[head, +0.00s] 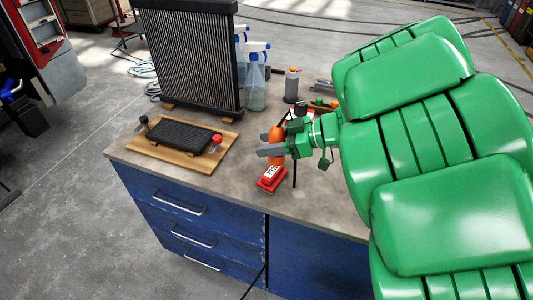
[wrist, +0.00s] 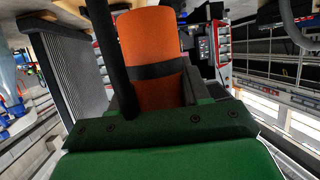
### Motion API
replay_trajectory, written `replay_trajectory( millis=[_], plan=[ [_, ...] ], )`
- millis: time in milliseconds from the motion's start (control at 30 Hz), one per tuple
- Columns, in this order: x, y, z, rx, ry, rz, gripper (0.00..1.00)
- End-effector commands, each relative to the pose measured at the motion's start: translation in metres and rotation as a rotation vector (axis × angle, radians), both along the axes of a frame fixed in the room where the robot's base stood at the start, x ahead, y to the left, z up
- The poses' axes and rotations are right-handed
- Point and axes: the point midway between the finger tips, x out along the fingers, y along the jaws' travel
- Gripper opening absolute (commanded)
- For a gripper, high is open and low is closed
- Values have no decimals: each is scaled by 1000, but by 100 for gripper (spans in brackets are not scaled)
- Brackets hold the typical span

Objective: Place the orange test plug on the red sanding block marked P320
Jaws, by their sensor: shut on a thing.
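The orange test plug (head: 276,134) is held in my gripper (head: 272,148), whose grey fingers are shut on it. In the wrist view the plug (wrist: 153,38) fills the upper middle, with a dark band around it. The red sanding block (head: 272,179) lies on the bench just below the gripper in the head view, with a white label on its top; its marking is too small to read surely. The plug's lower part shows above the block; I cannot tell whether they touch.
A wooden board (head: 150,158) with a black plate (head: 182,138) and a small red-capped bottle (head: 216,143) lies left. A tall radiator core (head: 186,55), spray bottles (head: 256,85) and a grey canister (head: 292,86) stand behind. Bare bench top (head: 235,185) lies left of the block.

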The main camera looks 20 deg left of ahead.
Motion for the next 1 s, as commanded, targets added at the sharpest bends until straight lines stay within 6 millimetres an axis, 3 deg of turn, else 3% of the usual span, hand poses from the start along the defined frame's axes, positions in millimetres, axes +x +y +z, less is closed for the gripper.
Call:
replay_trajectory(
  millis=[367,700,1000],
  plan=[
    [20,14,-30,1,4,-1,1],
    [26,19,-39,1,3,0,1],
    [26,19,-68,0,3,-2,1]
  ],
)
